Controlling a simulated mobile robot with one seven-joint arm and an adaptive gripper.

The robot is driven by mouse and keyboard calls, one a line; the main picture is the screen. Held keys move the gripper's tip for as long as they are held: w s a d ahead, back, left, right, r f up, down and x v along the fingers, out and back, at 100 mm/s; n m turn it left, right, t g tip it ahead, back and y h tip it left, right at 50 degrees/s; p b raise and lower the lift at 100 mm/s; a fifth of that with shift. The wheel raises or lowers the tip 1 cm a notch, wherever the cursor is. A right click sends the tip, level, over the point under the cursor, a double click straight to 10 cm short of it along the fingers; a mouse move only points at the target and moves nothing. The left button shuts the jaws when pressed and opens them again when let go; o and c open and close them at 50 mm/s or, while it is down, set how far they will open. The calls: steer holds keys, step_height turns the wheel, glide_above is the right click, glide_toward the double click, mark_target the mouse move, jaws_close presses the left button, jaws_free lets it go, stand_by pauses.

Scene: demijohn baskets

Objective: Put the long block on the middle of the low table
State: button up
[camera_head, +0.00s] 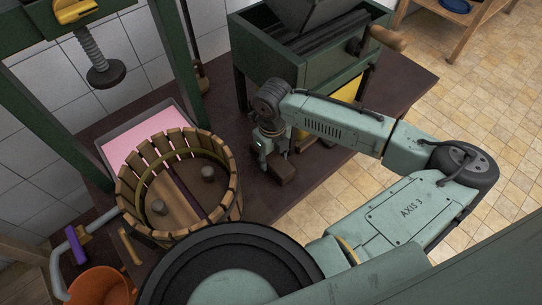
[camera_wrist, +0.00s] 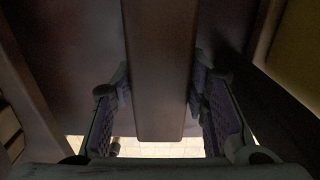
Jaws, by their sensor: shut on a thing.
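My gripper (camera_head: 272,158) is low over a dark brown table top (camera_head: 333,163), between the slatted tub and the green machine. It is shut on a long brown block (camera_head: 284,172), whose end shows below the fingers. In the wrist view the long block (camera_wrist: 160,70) runs between the two purple-padded fingers (camera_wrist: 161,105). I cannot tell whether the block touches the table top. I cannot tell whether this dark top or the wooden table (camera_head: 480,20) at the upper right is the low table.
A slatted wooden tub (camera_head: 228,205) stands left of my gripper, by a pink-bottomed tray (camera_head: 150,128). A green machine (camera_head: 268,52) with a crank handle (camera_head: 387,37) stands behind. Tiled floor (camera_head: 450,95) is clear at right.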

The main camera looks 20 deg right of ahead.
mark_target(272, 156)
steer(key=o, duration=1.4)
steer(key=shift+c, duration=0.2)
step_height(272, 156, up, 12)
steer(key=shift+r, duration=0.1)
